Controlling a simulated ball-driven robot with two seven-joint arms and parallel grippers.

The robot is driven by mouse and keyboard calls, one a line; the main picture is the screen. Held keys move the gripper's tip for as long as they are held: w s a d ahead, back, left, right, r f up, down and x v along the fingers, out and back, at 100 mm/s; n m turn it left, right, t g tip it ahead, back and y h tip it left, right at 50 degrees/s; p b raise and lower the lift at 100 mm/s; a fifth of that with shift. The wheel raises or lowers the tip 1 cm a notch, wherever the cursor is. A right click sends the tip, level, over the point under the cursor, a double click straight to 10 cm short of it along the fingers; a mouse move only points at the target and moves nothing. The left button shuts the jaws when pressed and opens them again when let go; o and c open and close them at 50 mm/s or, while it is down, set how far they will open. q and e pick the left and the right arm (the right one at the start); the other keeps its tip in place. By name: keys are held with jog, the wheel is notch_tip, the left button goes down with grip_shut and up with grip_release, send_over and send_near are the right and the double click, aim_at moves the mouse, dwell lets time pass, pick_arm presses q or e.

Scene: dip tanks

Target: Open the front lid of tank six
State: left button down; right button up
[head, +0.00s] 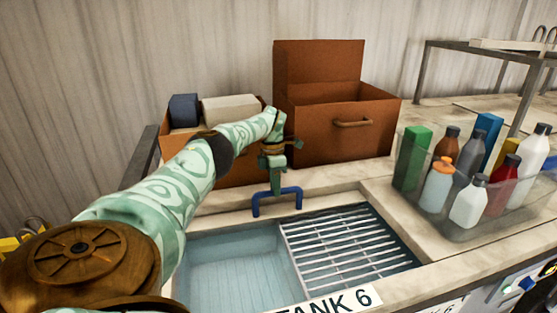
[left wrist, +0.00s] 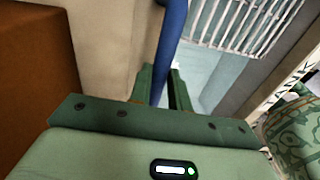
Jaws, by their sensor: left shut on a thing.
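Tank six (head: 230,262) is a sunken pale blue basin with the label "TANK 6" (head: 325,303) on its front edge. A slatted metal grating (head: 345,245) covers its right part; the left part shows the pale blue interior. A blue bar handle (head: 291,192) stands at the tank's back edge. My left gripper (head: 276,182) comes down on it from above. In the left wrist view the blue bar (left wrist: 168,50) runs between the two green fingers (left wrist: 160,88), which are shut on it. I cannot tell which panel the handle belongs to. My right gripper is out of view.
A clear bin (head: 470,215) of bottles stands right of the tank. A metal rack (head: 480,50) is at the back right.

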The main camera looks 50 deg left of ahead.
pick_arm(q)
jog(key=shift+a, duration=0.15)
jog(key=c, duration=1.3)
grip_release()
jog(key=shift+r, duration=0.1)
notch_tip(320, 180, up, 7)
jog(key=a+b, duration=0.1)
jog(key=b, duration=0.1)
jog(key=shift+w+a+b, duration=0.15)
jog(key=shift+w+b, duration=0.2)
jog(key=shift+b, duration=0.05)
jog(key=shift+r, duration=0.1)
